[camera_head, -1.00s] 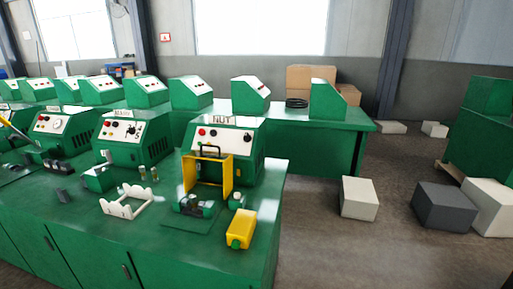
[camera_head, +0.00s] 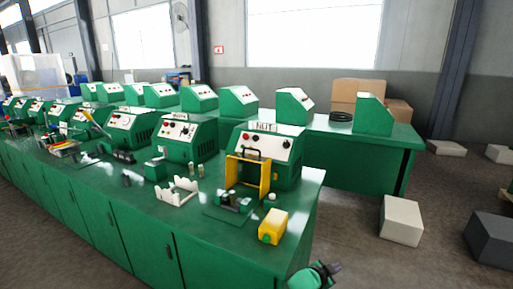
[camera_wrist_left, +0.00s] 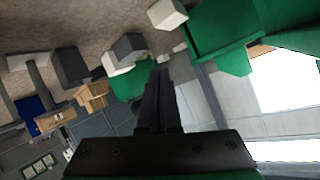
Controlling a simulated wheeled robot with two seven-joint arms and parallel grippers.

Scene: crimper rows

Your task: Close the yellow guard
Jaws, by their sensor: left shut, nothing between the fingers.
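The yellow guard (camera_head: 265,176) is a frame with a black handle at its top. It stands upright at the front of the green machine labelled NUT (camera_head: 285,150), above a small dark fixture (camera_head: 236,203) on the bench. My left gripper (camera_head: 334,267) shows at the bottom edge of the head view, beyond the bench's right end, well apart from the guard. Its dark fingers (camera_wrist_left: 160,75) are together and empty in the left wrist view, where the guard does not show. My right gripper is not in view.
A yellow block (camera_head: 272,227) lies near the bench's right end, with a white bracket (camera_head: 176,192) to the left. More green machines line both benches. Pale and dark boxes (camera_head: 401,220) stand on the floor at right. The floor between is clear.

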